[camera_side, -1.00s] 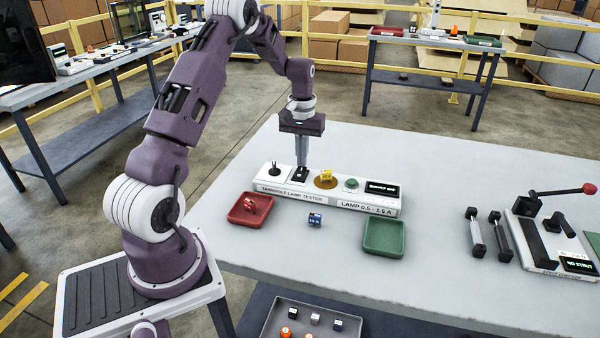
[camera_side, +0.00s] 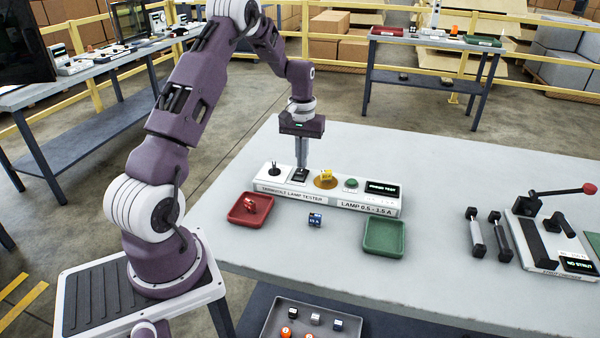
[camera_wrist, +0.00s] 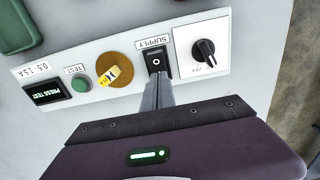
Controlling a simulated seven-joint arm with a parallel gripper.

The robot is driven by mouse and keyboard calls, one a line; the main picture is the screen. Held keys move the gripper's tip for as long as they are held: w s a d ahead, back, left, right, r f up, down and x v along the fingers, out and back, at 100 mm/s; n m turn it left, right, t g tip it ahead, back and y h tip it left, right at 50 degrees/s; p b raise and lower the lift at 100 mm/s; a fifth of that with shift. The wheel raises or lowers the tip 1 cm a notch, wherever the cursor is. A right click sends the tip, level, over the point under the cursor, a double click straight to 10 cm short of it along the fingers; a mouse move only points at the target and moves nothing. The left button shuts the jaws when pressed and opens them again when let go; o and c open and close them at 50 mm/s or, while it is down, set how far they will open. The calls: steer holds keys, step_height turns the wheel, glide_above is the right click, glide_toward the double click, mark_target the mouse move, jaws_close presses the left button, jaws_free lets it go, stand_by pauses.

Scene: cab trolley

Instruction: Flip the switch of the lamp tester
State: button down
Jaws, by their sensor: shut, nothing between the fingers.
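The lamp tester (camera_side: 283,196) is a long white box on the grey table, also in the wrist view (camera_wrist: 118,48). Its black rocker switch (camera_wrist: 156,61), labelled SUPPLY, lies between a black knob (camera_wrist: 205,49) and a round amber holder (camera_wrist: 122,66) with a yellow part (camera_wrist: 110,75) on it. In the side view the switch (camera_side: 298,176) is partly behind the fingertips. My gripper (camera_side: 302,164) is shut, empty and pointing down at the switch; its fingertips (camera_wrist: 158,80) are at the switch's edge. I cannot tell whether they touch. The tester display (camera_wrist: 48,92) reads PRESS TEST.
A green button (camera_side: 352,183) is on the tester. A red tray (camera_side: 237,218) with a red part, a blue part (camera_side: 315,219) and a green tray (camera_side: 384,250) lie in front. A lever device (camera_side: 540,240) stands at the right.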

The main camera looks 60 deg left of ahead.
step_height(320, 180, up, 6)
steer(key=shift+r, duration=0.15)
stand_by(0.4)
steer(key=shift+r, duration=0.1)
steer(key=s+d+r+m+t, duration=0.15)
steer(key=s+d+r, duration=0.25)
steer(key=d+r, duration=0.4)
steer(key=s+d+r+m+t, duration=0.1)
steer(key=s+d+r+m, duration=0.2)
steer(key=d+r, duration=0.55)
steer(key=s+d+f+m+t, duration=0.1)
steer(key=s+d+m, duration=0.1)
steer(key=s+d, duration=0.4)
steer(key=s+d+f+m+t, duration=0.1)
steer(key=s+d+m+t, duration=0.1)
steer(key=s+d, duration=0.4)
steer(key=s, duration=0.5)
